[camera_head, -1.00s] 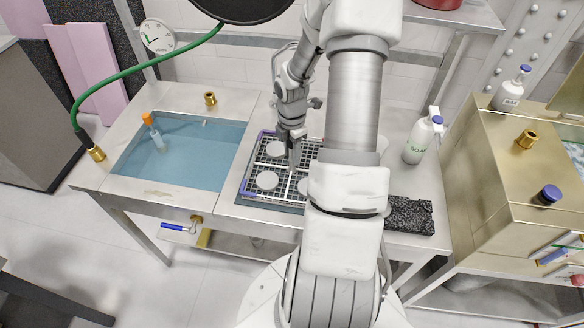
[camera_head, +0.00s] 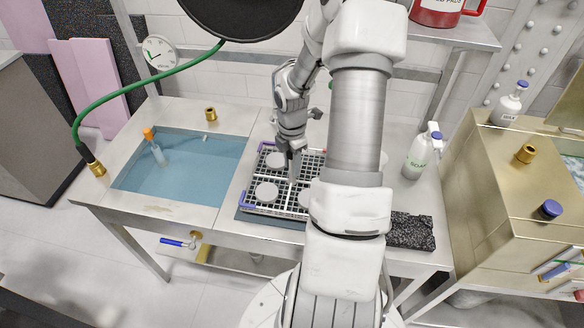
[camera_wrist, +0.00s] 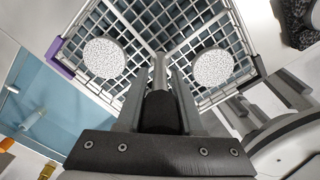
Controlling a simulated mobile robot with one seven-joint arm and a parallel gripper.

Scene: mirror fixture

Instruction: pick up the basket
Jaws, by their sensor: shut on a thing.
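The basket (camera_head: 253,206) is a light wire-grid tray with purple corner pieces and a cross divider. It holds pale round discs (camera_head: 266,192). It is over a blue-grey mat (camera_head: 256,219) on the steel counter, right of the water basin. My gripper (camera_head: 291,180) reaches down into its middle. In the wrist view, my gripper (camera_wrist: 160,92) is shut on the basket's upright central post (camera_wrist: 160,66), where the dividers cross. The basket grid (camera_wrist: 150,18) shows beyond the fingers, with speckled discs on both sides. My arm hides the basket's right part in the head view.
The water-filled basin (camera_head: 190,175) lies left, with an orange-capped bottle (camera_head: 153,145) in it. A soap bottle (camera_head: 420,155) and a black speckled block (camera_head: 411,231) stand right. A green hose (camera_head: 140,75) arches at left. A dark round disc (camera_head: 240,15) overhangs the back.

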